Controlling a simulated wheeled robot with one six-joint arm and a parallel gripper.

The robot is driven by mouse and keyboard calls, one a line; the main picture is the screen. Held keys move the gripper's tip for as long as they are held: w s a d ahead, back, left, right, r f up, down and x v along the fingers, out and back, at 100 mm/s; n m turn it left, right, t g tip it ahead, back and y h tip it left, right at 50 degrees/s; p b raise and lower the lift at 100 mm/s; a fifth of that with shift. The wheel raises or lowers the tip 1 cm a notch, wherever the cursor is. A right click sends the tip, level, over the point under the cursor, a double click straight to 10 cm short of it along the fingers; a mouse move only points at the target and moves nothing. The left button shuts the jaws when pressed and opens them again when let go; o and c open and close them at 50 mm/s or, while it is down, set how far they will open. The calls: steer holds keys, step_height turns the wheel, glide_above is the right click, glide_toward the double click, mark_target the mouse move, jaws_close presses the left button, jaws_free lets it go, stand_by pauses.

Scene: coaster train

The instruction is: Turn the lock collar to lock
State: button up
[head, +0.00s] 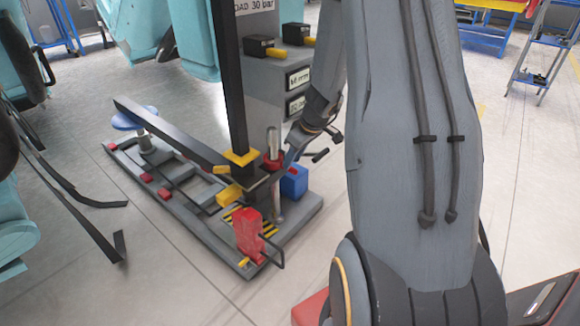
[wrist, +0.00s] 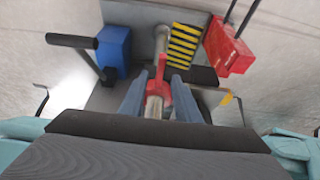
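The lock collar (head: 272,161) is a red ring around an upright metal rod on the grey stand. In the wrist view the red collar (wrist: 158,92) sits between my two blue-grey fingers, with a red tab sticking up along the rod. My gripper (head: 291,148) reaches the collar from the right in the head view. In the wrist view my gripper (wrist: 160,95) has a finger against each side of the collar, with no clear gap. The far side of the collar is hidden.
A blue block (head: 294,181) stands beside the rod. A black post (head: 232,90) with a yellow collar rises at the left. A red block (head: 248,230) with a black handle is in front. A grey cabinet (head: 270,80) stands behind.

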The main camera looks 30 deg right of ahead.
mark_target(281, 165)
steer(key=shift+b+x, duration=0.35)
steer(key=shift+x, duration=0.95)
jaws_close()
